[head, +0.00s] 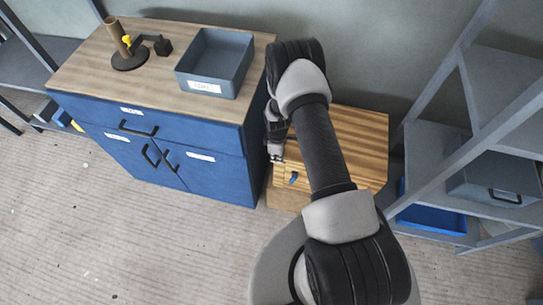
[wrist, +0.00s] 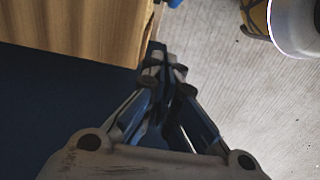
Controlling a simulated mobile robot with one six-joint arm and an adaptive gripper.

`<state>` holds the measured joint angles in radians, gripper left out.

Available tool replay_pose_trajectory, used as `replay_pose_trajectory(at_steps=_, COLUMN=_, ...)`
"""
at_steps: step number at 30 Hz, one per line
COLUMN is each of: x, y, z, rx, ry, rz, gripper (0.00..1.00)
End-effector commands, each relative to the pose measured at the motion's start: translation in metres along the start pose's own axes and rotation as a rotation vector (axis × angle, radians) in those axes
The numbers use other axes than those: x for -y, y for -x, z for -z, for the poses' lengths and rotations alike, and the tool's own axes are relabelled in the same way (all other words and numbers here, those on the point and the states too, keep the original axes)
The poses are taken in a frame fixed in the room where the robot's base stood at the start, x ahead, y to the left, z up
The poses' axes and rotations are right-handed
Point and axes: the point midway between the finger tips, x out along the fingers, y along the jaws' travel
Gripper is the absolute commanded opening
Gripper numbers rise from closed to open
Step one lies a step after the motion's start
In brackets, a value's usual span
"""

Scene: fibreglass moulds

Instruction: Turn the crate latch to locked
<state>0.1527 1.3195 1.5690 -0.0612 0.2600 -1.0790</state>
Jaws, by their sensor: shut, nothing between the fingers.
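The wooden crate (head: 352,135) stands on the floor to the right of the blue cabinet, partly hidden behind my arm. A small blue latch (head: 292,178) shows on its front face, and I cannot tell its exact angle. A blue piece (wrist: 174,3), probably the latch, is cut off by the top edge of the wrist view. My gripper (head: 276,157) is shut and empty, pointing down beside the crate's left front corner, to the left of the latch. In the wrist view its fingertips (wrist: 154,52) are together near the crate's wooden edge (wrist: 85,25), with no clear contact.
The blue cabinet (head: 150,150) stands close on the left of my gripper. On its top are a grey bin (head: 216,62) and a brown stand with a yellow part (head: 127,50). Grey shelving (head: 440,145) rises on the right. The floor in front is clear.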

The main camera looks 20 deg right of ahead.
Motion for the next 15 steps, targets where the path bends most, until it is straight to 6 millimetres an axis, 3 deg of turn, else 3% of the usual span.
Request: replay_pose_trajectory(at_steps=15, x=0.000, y=-0.103, z=-0.002, rx=0.000, ry=-0.009, rz=0.001, gripper=0.00)
